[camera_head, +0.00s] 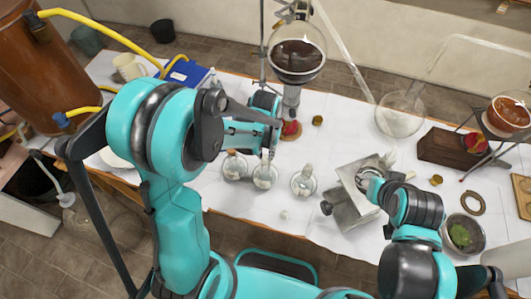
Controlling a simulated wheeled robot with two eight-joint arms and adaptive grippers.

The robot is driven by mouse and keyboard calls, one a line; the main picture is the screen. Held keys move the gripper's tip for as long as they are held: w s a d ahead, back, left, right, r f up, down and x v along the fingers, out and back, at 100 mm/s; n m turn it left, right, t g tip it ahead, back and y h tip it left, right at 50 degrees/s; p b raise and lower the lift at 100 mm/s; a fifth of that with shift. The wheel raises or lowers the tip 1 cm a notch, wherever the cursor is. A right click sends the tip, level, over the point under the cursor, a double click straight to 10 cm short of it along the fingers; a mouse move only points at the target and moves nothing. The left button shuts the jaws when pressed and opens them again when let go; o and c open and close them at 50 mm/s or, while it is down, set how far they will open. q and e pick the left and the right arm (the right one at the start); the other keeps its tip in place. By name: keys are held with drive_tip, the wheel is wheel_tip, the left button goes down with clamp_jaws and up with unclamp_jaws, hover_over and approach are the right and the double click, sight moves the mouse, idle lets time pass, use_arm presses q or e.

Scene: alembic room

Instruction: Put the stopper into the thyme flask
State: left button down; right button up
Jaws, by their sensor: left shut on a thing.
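Several small clear glass flasks stand in a row near the table's front edge: a left one (234,170), a middle one (265,177) and a right one (303,184). No label is readable, so I cannot tell which is the thyme flask. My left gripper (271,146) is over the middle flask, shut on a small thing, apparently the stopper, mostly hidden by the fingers. I cannot tell whether it touches the flask's neck. A small pale piece (284,214) lies in front of the flasks. My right gripper (368,178) is beside a metal box; its fingers are unclear.
A metal box (350,207) stands right of the flasks. Behind them, a large round flask (298,55) with dark contents hangs on a stand. A bowl of green herb (463,234) and a brown wooden box (447,148) stand right. White cloth (245,205) is bare in front.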

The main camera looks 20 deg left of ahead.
sight(265, 156)
use_arm(q)
drive_tip(key=shift+f, duration=0.2)
idle(0.5)
drive_tip(key=c, duration=0.9)
unclamp_jaws()
drive_tip(key=shift+r, duration=0.15)
drive_tip(key=shift+r+p, duration=2.3)
drive_tip(key=shift+r, duration=1.15)
drive_tip(key=shift+f, duration=0.1)
